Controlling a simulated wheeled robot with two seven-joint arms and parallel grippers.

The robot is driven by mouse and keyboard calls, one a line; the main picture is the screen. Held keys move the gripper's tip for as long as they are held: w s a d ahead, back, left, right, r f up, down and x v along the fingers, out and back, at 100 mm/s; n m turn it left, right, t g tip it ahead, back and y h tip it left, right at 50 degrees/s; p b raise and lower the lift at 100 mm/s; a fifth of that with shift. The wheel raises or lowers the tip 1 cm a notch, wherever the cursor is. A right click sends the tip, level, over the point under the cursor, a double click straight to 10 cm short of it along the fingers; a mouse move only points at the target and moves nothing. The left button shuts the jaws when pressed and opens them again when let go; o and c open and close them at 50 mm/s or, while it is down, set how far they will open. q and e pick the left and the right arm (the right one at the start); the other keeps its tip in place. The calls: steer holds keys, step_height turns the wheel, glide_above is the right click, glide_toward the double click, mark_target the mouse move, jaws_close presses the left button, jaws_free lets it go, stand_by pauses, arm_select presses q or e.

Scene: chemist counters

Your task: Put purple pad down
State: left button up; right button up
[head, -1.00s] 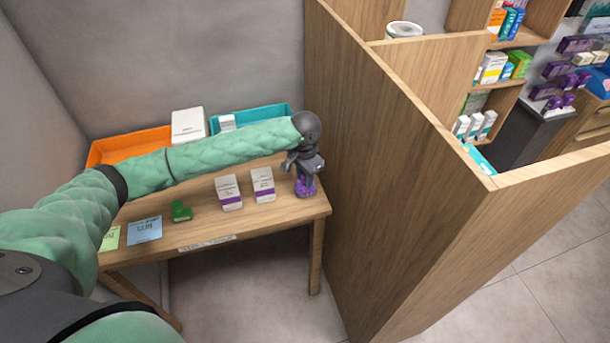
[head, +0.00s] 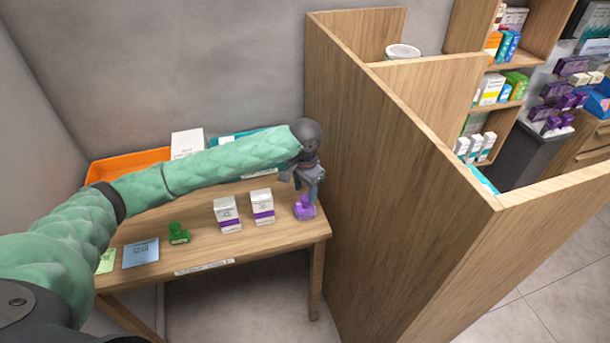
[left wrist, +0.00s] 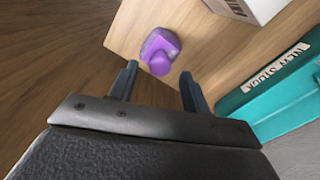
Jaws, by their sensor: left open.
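The purple pad (head: 305,208) sits on the wooden table (head: 190,256) near its right end, close to the wooden partition. It looks like a stamp with a rounded knob, and it also shows in the left wrist view (left wrist: 160,50). My left gripper (head: 312,187) is just above the pad in the head view. In the left wrist view its two fingers (left wrist: 157,85) are open and apart, with the pad beyond their tips and nothing held between them. My right gripper is not in view.
Two white boxes with purple bands (head: 227,215) (head: 262,207) stand left of the pad. A green stamp (head: 178,233), a blue card (head: 141,253), an orange tray (head: 125,165) and a teal tray (left wrist: 270,88) are also on the table. The tall wooden partition (head: 390,190) is close on the right.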

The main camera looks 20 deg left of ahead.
arm_select(q)
step_height(320, 180, up, 8)
steer(key=b, duration=0.2)
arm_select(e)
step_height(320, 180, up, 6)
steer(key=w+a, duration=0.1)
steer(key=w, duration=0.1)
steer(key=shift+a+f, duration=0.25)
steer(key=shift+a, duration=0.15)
